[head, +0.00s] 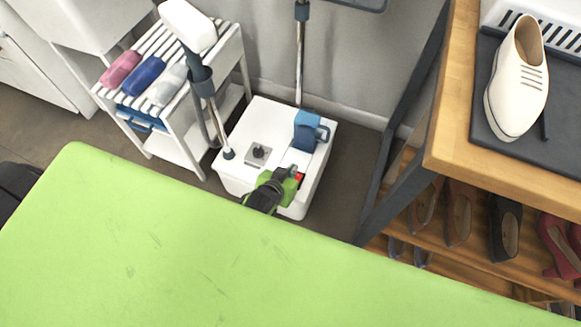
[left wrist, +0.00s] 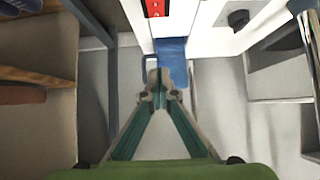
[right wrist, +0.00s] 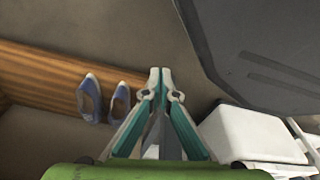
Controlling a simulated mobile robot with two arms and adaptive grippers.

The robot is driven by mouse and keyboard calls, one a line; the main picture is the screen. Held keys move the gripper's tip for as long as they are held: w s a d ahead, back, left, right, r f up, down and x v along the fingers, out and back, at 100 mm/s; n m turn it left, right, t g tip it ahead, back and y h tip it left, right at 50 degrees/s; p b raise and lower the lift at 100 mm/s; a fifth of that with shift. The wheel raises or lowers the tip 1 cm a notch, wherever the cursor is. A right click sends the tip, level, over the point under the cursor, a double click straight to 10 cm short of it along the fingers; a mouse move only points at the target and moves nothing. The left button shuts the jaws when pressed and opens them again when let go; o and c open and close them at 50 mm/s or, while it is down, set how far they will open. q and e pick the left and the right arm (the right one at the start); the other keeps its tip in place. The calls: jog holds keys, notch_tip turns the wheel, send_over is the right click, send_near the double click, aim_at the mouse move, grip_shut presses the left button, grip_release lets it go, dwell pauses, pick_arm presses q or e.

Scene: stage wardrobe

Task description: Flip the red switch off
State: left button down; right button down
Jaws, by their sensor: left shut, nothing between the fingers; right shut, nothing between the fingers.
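The red switch (head: 299,177) is on the front right part of a white box-shaped unit (head: 232,172), partly hidden by my left gripper (head: 293,172). The switch also shows at the top edge of the left wrist view (left wrist: 155,8), cut off by the frame, as a red plate with small light marks. I cannot tell its position. My left gripper is shut and empty beside the switch; contact cannot be told. In the left wrist view its tips (left wrist: 163,76) are below the switch. My right gripper (right wrist: 160,74) is shut and empty, away from the switch.
The unit carries a dark knob (head: 259,152) and a blue part (head: 305,132). A white slatted rack (head: 190,115) stands left of it. A wooden bench (head: 455,150) with shoes stands right. A green padded surface (head: 150,250) fills the foreground. Blue shoes (right wrist: 105,100) show in the right wrist view.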

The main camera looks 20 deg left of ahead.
pick_arm(q)
jog(key=shift+s+r, duration=0.4)
jog(key=shift+r, duration=0.05)
pick_arm(e)
jog(key=shift+s+d+f, duration=0.1)
jog(key=shift+s+f, duration=0.4)
